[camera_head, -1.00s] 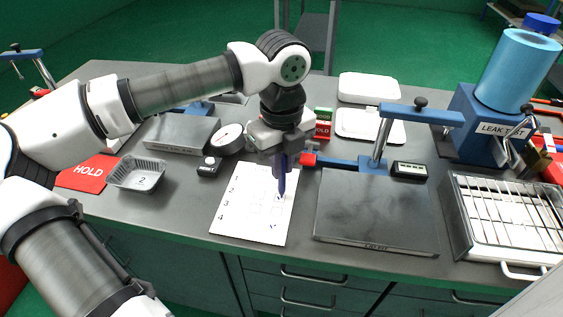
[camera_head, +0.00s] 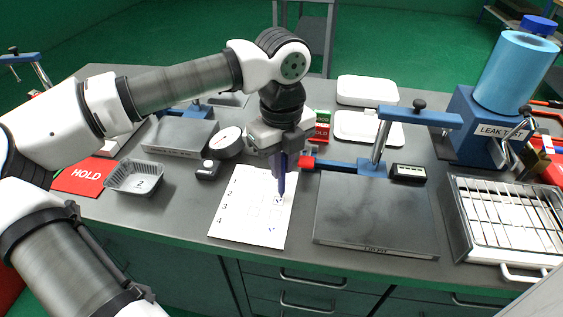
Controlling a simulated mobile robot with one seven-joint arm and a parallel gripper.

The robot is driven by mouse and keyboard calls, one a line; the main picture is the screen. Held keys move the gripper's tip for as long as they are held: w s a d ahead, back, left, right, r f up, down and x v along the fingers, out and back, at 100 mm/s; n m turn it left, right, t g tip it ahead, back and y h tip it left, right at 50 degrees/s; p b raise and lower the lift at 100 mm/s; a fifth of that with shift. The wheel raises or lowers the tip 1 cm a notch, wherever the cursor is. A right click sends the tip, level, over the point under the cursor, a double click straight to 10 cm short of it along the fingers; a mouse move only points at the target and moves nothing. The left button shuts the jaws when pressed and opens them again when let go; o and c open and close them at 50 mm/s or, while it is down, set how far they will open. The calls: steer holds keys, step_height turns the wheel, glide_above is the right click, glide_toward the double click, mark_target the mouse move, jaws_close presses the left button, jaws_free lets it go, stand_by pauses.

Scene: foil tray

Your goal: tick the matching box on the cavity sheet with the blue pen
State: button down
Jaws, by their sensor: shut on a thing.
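The blue pen (camera_head: 283,177) is upright in my gripper (camera_head: 282,154), which is shut on it. The pen's tip points down at the right part of the white cavity sheet (camera_head: 245,228), over or touching it; I cannot tell which. A small blue mark shows beside the pen tip, roughly level with row 2. Another blue mark shows lower, roughly level with row 4. The foil tray (camera_head: 134,188) stands left of the sheet with a "2" in it.
A dark flat plate (camera_head: 375,212) with a blue clamp stand (camera_head: 372,166) lies right of the sheet. A round dial gauge (camera_head: 228,141) and a small black device (camera_head: 208,169) stand behind left. A red HOLD card (camera_head: 86,175) lies far left. A wire rack (camera_head: 505,215) is at right.

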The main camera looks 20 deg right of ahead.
steer(key=shift+r+p, duration=1.3)
steer(key=shift+r, duration=1.45)
steer(key=shift+f, duration=0.1)
